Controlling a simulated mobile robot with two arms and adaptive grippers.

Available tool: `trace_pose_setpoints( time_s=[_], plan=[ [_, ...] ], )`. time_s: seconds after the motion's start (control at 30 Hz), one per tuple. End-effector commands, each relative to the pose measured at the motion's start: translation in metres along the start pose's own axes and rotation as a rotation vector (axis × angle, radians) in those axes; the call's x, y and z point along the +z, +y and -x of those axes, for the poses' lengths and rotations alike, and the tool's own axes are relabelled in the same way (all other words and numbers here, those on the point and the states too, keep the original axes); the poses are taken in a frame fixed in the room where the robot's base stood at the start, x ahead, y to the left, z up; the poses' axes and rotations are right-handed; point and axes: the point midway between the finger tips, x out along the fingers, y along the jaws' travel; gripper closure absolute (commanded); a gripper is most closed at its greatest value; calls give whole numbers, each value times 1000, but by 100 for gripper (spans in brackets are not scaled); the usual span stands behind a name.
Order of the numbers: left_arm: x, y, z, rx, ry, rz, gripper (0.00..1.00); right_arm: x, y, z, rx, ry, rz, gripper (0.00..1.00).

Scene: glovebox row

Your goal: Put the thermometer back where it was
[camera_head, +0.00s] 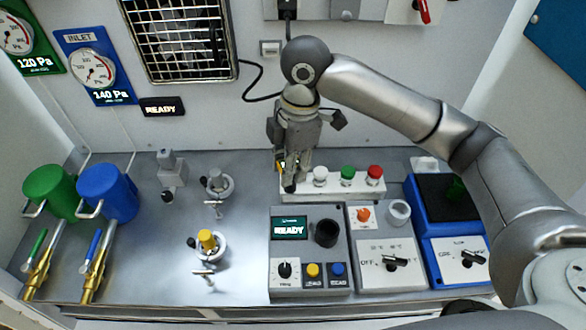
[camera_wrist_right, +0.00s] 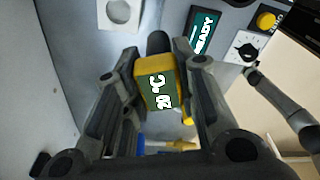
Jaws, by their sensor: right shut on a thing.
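The thermometer (camera_wrist_right: 158,90) is a yellow body with a dark green face reading 20 °C in the right wrist view. My right gripper (camera_head: 290,185) is shut on it, with one finger on each side of the body. In the head view the gripper points down at the left end of a white rack (camera_head: 333,190). Only a sliver of yellow shows there, and the fingers hide the rest of the thermometer. I cannot tell whether its lower end touches the rack or the bench. My left gripper is not in view.
White, green (camera_head: 347,172) and red (camera_head: 375,172) caps stand along the rack. In front are a READY unit (camera_head: 309,270) with a black well, a grey dial unit (camera_head: 388,265) and a blue unit (camera_head: 440,252). Valves (camera_head: 207,240) and coloured cups (camera_head: 107,192) stand left.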

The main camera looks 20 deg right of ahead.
Motion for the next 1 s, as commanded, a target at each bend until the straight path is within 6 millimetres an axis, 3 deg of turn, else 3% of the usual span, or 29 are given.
trace_pose_setpoints(
  time_s=[0.17,0.33,0.53,0.73,1.0],
  plan=[
    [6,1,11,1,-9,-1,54,20,27,-29,-4,-1,-5,98],
    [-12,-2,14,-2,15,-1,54,31,42,-48,-1,0,-1,98],
    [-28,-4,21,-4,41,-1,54,38,49,-62,-4,-1,-1,98],
    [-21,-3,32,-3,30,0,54,40,49,-86,-1,-1,1,98],
    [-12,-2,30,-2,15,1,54,40,49,-90,1,-1,1,98]
  ],
)
